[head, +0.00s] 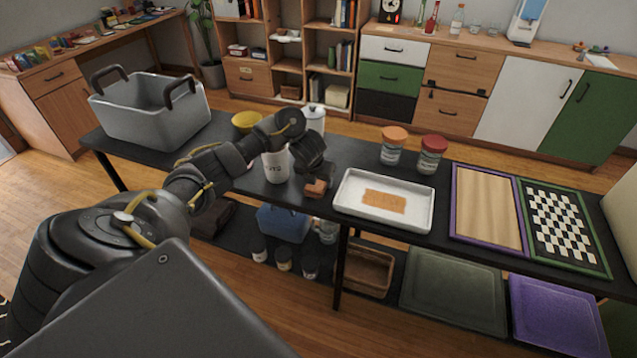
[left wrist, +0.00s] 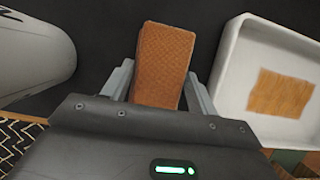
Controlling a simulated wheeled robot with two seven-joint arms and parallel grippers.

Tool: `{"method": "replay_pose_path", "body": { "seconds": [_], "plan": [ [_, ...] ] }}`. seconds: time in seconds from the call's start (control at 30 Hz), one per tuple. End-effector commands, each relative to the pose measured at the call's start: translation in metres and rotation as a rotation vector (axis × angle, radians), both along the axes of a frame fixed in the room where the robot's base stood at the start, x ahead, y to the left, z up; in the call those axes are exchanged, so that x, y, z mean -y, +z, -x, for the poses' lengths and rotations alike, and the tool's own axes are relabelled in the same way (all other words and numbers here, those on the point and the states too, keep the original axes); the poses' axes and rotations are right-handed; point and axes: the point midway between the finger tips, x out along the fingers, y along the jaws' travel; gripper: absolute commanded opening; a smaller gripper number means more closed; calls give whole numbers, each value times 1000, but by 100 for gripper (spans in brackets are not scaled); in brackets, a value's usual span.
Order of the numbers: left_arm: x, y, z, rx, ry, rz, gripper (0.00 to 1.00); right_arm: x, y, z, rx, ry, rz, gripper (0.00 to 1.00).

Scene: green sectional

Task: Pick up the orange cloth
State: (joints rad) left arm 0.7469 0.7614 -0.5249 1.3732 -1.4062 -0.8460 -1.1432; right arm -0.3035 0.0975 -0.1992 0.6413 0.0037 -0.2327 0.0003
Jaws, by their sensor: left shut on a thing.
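The orange cloth (head: 316,188) looks like a thick folded block with a woven surface. It is at the black table's front part, just left of the white tray (head: 345,209). My left gripper (head: 314,178) is shut on it. In the left wrist view, the cloth (left wrist: 163,55) is between the two fingers of my left gripper (left wrist: 160,82), and its far end sticks out past them. I cannot tell whether the cloth touches the tabletop. My right gripper is not in view.
A flat orange patch (head: 384,201) lies in the tray. A white mug (head: 276,167) stands close left of my gripper, with a white lidded canister (head: 314,120) behind. Two jars (head: 391,150) stand behind the tray. A grey basket (head: 150,112) is at the table's left end.

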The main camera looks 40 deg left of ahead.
Motion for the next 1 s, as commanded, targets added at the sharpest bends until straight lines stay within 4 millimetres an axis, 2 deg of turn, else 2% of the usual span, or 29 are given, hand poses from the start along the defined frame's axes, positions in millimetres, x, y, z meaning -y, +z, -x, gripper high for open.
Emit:
{"method": "replay_pose_path", "body": {
  "seconds": [0.27, 0.37, 0.47, 0.7, 0.8, 1.0],
  "plan": [
    [0, 8, -1, 4, 0, 1, 36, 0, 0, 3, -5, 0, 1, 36],
    [0, 20, -1, 4, 1, 0, 36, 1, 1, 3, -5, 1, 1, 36],
    [0, 47, 1, 4, -4, -6, 36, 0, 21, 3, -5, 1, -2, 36],
    [27, 105, 42, 3, -7, -5, 36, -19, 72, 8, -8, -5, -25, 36],
    [43, 110, 64, -1, -9, -2, 36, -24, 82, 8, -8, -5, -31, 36],
    [66, 126, 96, 0, -7, -2, 36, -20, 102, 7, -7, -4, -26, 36]
  ]
}}
